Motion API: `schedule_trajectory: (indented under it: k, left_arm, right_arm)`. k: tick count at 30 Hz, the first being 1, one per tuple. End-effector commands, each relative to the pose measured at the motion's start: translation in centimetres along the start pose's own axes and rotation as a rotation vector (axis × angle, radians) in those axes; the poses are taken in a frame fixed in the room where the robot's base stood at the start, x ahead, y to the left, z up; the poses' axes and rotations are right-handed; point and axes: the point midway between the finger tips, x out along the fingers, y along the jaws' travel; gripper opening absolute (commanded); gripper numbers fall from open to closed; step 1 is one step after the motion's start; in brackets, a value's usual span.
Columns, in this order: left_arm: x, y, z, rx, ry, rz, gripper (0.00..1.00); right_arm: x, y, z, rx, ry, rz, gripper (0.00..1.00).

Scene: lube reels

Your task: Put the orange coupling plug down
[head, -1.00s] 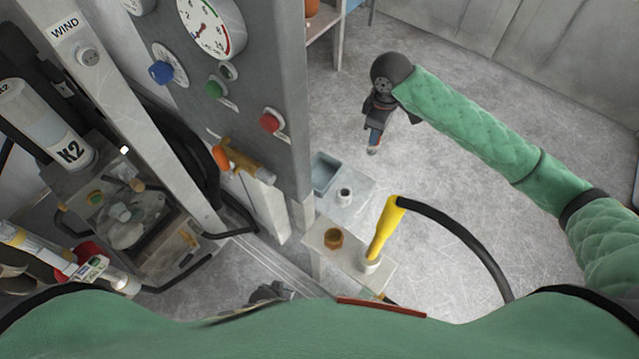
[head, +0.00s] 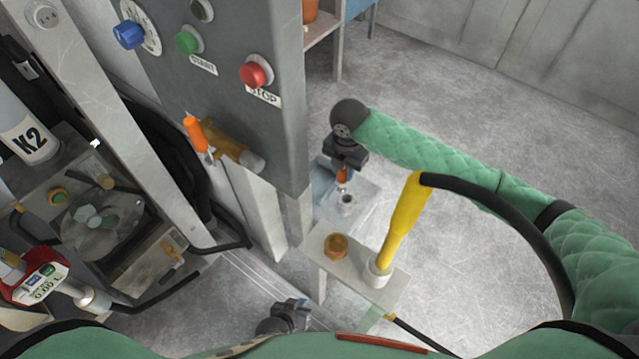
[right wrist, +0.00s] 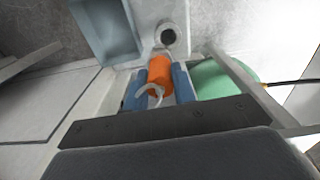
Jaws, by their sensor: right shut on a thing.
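The orange coupling plug (head: 342,176) is held pointing down in my right gripper (head: 343,171), above the small grey stand with the round socket (head: 346,203). In the right wrist view the plug (right wrist: 161,67) sits between two blue finger pads, with a pale curved loop on it. The dark hole of the socket (right wrist: 167,37) shows just beyond the plug; I cannot tell whether they touch. My left gripper (head: 294,308) is low at the front edge, dark and partly cut off by my body; its jaws are not clear.
A blue-grey tray (right wrist: 105,30) lies beside the socket. A nearer stand (head: 312,244) carries an amber cap (head: 336,246) and a yellow nozzle (head: 405,220) with a black hose. The grey control panel (head: 235,110) rises at left. Open floor (head: 470,110) lies at right.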

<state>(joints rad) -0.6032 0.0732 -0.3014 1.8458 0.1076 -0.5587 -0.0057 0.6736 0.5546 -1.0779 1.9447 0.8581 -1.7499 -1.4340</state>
Motion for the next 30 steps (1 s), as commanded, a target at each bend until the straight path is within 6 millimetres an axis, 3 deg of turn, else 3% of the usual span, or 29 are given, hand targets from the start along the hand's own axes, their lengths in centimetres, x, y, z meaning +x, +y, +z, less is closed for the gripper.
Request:
schedule_trajectory:
  k: [18, 30]
  left_arm:
    - [0.4, -0.1, 0.3, 0.000, 0.002, 0.000, 0.00]
    - [0.4, 0.0, 0.5, -0.001, 0.001, 0.001, 0.00]
  right_arm:
    - [6.1, 9.5, 3.8, -0.005, 0.001, 0.000, 0.00]
    - [8.5, 10.6, 4.3, -0.005, 0.001, -0.001, 0.00]
